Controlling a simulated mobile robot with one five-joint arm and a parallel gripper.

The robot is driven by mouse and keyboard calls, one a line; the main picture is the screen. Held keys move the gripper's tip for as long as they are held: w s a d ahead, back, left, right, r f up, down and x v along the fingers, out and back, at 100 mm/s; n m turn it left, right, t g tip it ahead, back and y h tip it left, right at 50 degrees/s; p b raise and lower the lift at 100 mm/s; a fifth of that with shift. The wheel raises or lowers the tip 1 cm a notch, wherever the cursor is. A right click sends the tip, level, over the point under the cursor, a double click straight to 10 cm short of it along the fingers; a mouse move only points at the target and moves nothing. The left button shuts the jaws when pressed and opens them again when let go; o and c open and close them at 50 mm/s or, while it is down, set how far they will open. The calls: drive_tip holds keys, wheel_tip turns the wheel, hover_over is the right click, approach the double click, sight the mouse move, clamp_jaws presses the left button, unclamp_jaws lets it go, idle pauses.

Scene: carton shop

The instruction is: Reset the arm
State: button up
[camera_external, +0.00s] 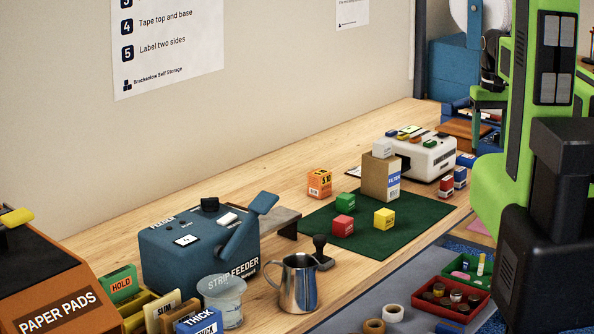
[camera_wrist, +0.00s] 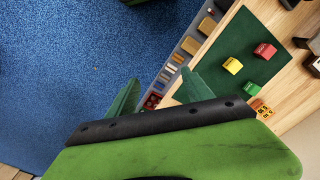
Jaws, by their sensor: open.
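My gripper (camera_wrist: 160,78) shows in the wrist view with its two green fingers spread apart and nothing between them. It hangs above the blue floor and the table's edge, to the left of the green mat in that view. In the external view my green and black arm parts fill the right side; the fingers cannot be made out there. On the green mat (camera_external: 372,238) stand a red cube (camera_external: 343,226), a yellow cube (camera_external: 384,219) and a green cube (camera_external: 345,202). None of them touches my gripper.
A cardboard box (camera_external: 375,176) with a white cube on top stands at the mat's back edge, near a white device (camera_external: 430,157). An orange box (camera_external: 319,183) stands beside the mat. A blue strip feeder (camera_external: 185,245) and metal jug (camera_external: 298,285) are nearer. Red tray (camera_external: 448,298) holds small items.

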wheel_tip(320, 180, down, 18)
drive_tip(key=b, duration=1.8)
